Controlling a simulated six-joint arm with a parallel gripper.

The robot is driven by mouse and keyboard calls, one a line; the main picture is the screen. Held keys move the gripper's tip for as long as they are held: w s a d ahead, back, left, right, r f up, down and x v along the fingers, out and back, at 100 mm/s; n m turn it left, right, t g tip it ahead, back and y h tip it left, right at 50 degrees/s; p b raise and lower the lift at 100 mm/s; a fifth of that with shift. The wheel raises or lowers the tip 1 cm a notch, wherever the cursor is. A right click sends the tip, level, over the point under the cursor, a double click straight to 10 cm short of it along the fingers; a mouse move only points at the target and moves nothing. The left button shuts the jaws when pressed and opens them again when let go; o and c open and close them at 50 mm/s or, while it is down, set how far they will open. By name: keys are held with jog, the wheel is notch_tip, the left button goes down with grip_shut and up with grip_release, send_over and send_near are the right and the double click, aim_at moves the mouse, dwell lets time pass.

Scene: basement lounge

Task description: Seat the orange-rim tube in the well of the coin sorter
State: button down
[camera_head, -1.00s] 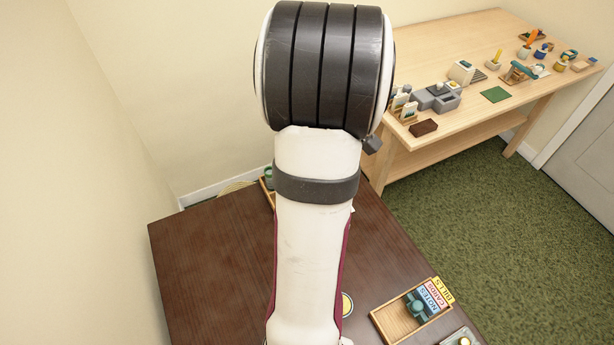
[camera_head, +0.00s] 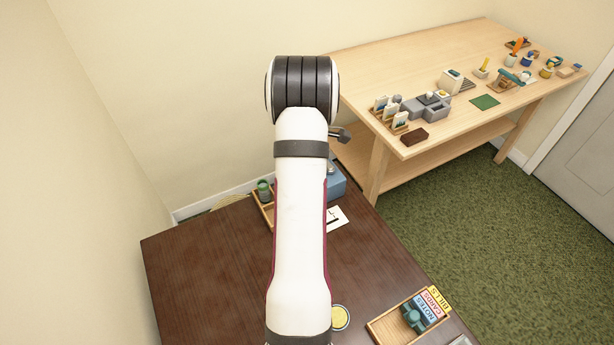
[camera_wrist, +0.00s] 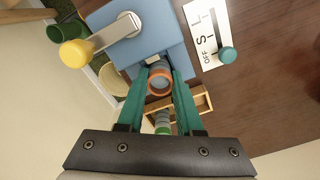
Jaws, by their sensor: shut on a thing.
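In the wrist view, my gripper (camera_wrist: 160,74) has its teal fingers closed around the orange-rim tube (camera_wrist: 160,93). Its round orange rim faces the camera and its inside looks grey. The blue box-like coin sorter (camera_wrist: 175,49) lies just beyond the fingertips, with a metal crank and a yellow knob (camera_wrist: 75,54) on it. The tube overlaps the sorter's near edge in the picture; I cannot tell whether they touch. The well is not clearly seen. In the head view, the sorter (camera_head: 337,184) shows partly behind my arm, and the gripper and tube are hidden.
A wooden tray (camera_head: 260,211) with a green cup (camera_head: 264,188) stands left of my arm. A white lettered card (camera_wrist: 207,36) lies beside the sorter, with a teal knob (camera_wrist: 228,55) over it. A tray of labelled cards (camera_head: 381,327) is at front right. The left tabletop is bare.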

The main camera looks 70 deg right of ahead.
jog(key=shift+f, duration=0.1)
jog(key=c, duration=0.6)
grip_release()
jog(key=shift+o, duration=0.2)
